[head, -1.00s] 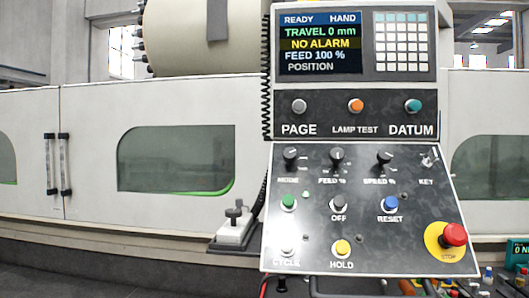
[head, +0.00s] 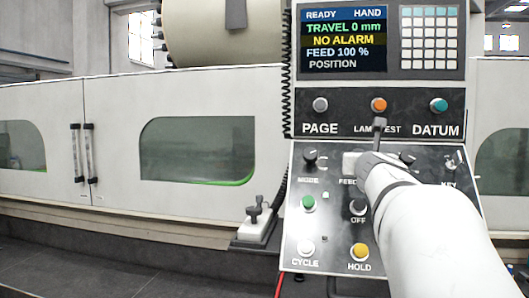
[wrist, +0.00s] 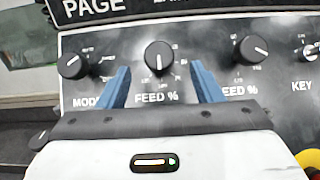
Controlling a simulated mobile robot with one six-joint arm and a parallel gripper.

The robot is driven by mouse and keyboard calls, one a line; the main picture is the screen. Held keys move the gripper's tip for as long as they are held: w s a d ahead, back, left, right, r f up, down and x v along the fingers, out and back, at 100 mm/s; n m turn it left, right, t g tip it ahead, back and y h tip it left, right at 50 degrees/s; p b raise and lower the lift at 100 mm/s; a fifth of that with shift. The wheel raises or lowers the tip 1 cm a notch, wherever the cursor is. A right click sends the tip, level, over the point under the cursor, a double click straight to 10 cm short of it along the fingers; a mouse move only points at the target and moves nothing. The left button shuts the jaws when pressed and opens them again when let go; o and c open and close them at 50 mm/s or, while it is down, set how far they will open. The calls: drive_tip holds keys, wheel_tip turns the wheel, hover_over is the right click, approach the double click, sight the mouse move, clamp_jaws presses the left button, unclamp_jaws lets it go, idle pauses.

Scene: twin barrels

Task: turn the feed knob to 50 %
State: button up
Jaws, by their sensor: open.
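The feed knob (wrist: 159,57) is a round black knob with a white line pointing down, above the "FEED %" label in the wrist view. My gripper (wrist: 158,69) is open, with one blue finger on each side of the knob, apart from it in the picture. Whether the fingers reach to the knob's depth I cannot tell. In the head view my gripper (head: 367,148) covers the feed knob. The display (head: 343,40) reads FEED 100 %, NO ALARM, READY and HAND.
The mode knob (wrist: 72,64) and the speed knob (wrist: 251,50) flank the feed knob. Above are the lamp test button (head: 378,105) and the datum button (head: 438,105). Below are the off button (head: 358,206) and the hold button (head: 359,252). My arm hides the panel's lower right.

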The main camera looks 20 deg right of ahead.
drive_tip(key=x, duration=0.7)
drive_tip(key=shift+w, duration=0.2)
drive_tip(key=shift+c, duration=0.4)
drive_tip(key=c, duration=0.9)
